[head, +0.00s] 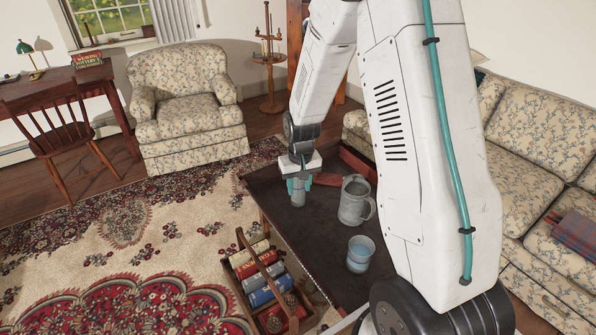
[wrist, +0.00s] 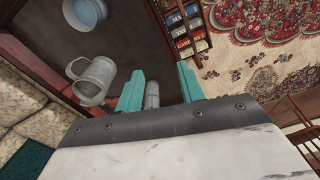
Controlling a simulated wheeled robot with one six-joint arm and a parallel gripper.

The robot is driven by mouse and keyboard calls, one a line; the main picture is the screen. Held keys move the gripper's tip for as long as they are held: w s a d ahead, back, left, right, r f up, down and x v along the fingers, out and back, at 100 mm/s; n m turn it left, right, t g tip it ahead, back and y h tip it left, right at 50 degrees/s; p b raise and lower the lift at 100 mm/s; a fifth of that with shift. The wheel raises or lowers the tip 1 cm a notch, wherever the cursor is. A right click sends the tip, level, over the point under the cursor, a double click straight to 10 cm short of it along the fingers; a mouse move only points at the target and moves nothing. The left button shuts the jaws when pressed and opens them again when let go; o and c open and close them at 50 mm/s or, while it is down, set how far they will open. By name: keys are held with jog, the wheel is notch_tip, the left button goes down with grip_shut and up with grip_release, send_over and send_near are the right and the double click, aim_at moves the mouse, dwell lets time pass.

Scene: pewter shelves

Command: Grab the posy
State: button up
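I see no flowers that I can make out as a posy. My gripper (head: 297,185) points down over the far left part of the dark coffee table (head: 304,226). Its two teal fingers are apart in the wrist view (wrist: 158,88). A small grey cylinder (head: 298,195) stands below and between the fingers. In the wrist view the cylinder (wrist: 152,94) shows closer to the left finger, with a clear gap to the right one. The gripper hides the cylinder's upper part in the head view.
A grey metal pitcher (head: 352,203) stands right of my gripper, and a blue-grey cup (head: 360,254) is nearer. A wooden caddy (head: 249,262) with books stands by the table's left edge. A floral sofa (head: 541,133) is at right, a floral armchair (head: 183,87) behind.

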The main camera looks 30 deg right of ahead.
jog(key=w+d+f+t+h, duration=0.1)
jog(key=w+d+f+t, duration=0.3)
jog(key=f, duration=0.5)
jog(key=w+d+f+m+t+h, duration=0.1)
jog(key=w+d+f, duration=0.2)
jog(key=w+f, duration=0.5)
jog(key=w+d+f+t+h, duration=0.1)
jog(key=w+d+f+t, duration=0.25)
jog(key=f, duration=0.75)
jog(key=w+d+r+t+h, duration=0.1)
jog(key=w+d+r+t, duration=0.2)
jog(key=w, duration=0.3)
jog(key=w+d+r+t+h, duration=0.2)
jog(key=w+d+r+t, duration=0.1)
jog(key=w, duration=0.4)
notch_tip(320, 180, up, 2)
jog(key=shift+d+r+m+t, duration=0.2)
jog(key=shift+m+t, duration=0.2)
jog(key=shift+t, duration=0.45)
jog(key=shift+w, duration=0.1)
grip_shut()
